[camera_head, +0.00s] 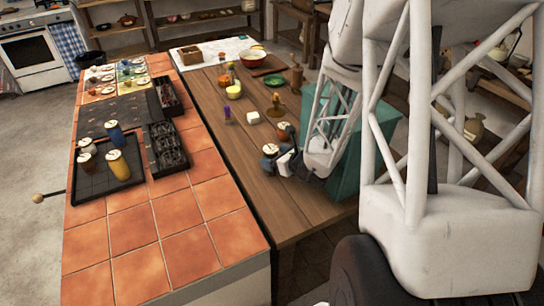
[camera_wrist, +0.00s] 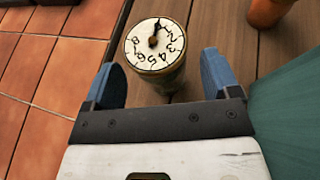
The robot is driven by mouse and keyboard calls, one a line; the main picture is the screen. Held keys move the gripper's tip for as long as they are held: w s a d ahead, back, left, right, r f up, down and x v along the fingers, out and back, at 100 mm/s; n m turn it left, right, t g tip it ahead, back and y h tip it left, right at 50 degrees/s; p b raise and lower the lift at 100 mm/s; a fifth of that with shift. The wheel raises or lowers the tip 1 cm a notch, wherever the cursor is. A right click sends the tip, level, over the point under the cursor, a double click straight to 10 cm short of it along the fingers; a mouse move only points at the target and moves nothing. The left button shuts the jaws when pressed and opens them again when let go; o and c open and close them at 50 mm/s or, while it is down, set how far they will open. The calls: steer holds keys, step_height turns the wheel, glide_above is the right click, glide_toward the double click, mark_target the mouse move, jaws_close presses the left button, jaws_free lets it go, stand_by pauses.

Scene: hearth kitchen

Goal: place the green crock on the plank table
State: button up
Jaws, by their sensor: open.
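The green crock (camera_wrist: 160,75) stands upright on the plank table (camera_head: 285,215), near the tiled counter's edge. Its pale lid has a numbered dial face. In the head view its lid (camera_head: 271,149) shows just beyond my gripper (camera_head: 279,162), which hides much of its body. In the wrist view my gripper (camera_wrist: 160,74) is open, with one blue finger on each side of the crock. There is a gap between the crock and each finger.
A large teal box (camera_head: 385,135) stands to the right of my gripper. An orange pot (camera_head: 285,130) is just behind the crock. A white block (camera_head: 253,117) and bowls stand farther back. The tiled counter (camera_head: 190,240) holds a dark tray (camera_head: 95,185) with several jars. The table's front is clear.

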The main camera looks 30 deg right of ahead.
step_height(320, 180, up, 7)
steer(key=shift+s, duration=0.15)
stand_by(0.4)
steer(key=shift+r, duration=0.1)
stand_by(0.4)
steer(key=s+a+r+n+g+y, duration=0.2)
steer(key=s+a+r+n+g, duration=0.25)
steer(key=a+n, duration=0.35)
steer(key=s+a+r+n+g+y, duration=0.25)
steer(key=s+a+r+n, duration=0.35)
steer(key=a+n, duration=0.3)
steer(key=s+r+n+g+h, duration=0.1)
steer(key=s+r+n+h, duration=0.2)
steer(key=s+n, duration=0.4)
steer(key=s+d+r+n+g+h, duration=0.1)
steer(key=s+r+n+g+h, duration=0.1)
steer(key=s+r+n+h, duration=0.2)
steer(key=s+n+h, duration=0.2)
steer(key=s+n, duration=0.2)
steer(key=shift+d+r, duration=0.2)
steer(key=shift+d, duration=0.1)
